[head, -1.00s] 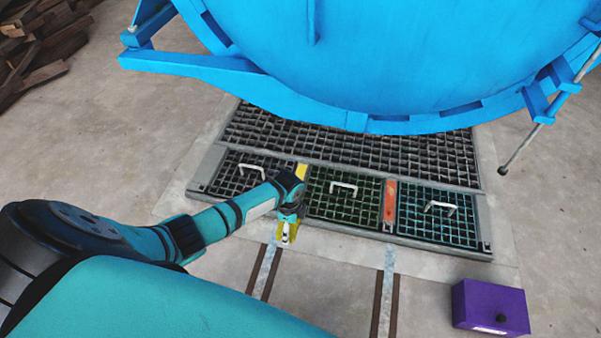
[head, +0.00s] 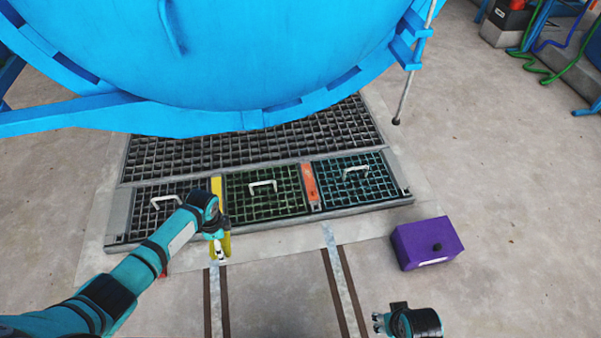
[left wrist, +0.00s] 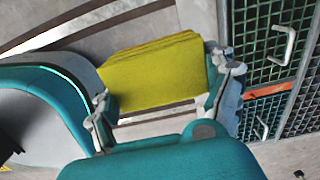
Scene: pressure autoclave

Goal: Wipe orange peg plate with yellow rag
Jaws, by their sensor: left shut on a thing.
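The orange peg plate (head: 310,183) is a narrow strip between the middle and right grates. It also shows at the right of the left wrist view (left wrist: 272,90). My left gripper (head: 218,250) is shut on the yellow rag (head: 227,246), in front of the grates and left of the orange plate, apart from it. In the left wrist view the folded rag (left wrist: 155,72) sits between the two fingers of the left gripper (left wrist: 160,88). My right gripper (head: 379,322) is at the bottom edge, apart from the plates; its finger opening is unclear.
A yellow plate (head: 216,187) lies between the left and middle grates. White handles stand on the grates, one on the middle grate (head: 262,186). A purple box (head: 427,243) stands right on the floor. The big blue vessel (head: 230,60) overhangs behind. Floor in front is mostly clear.

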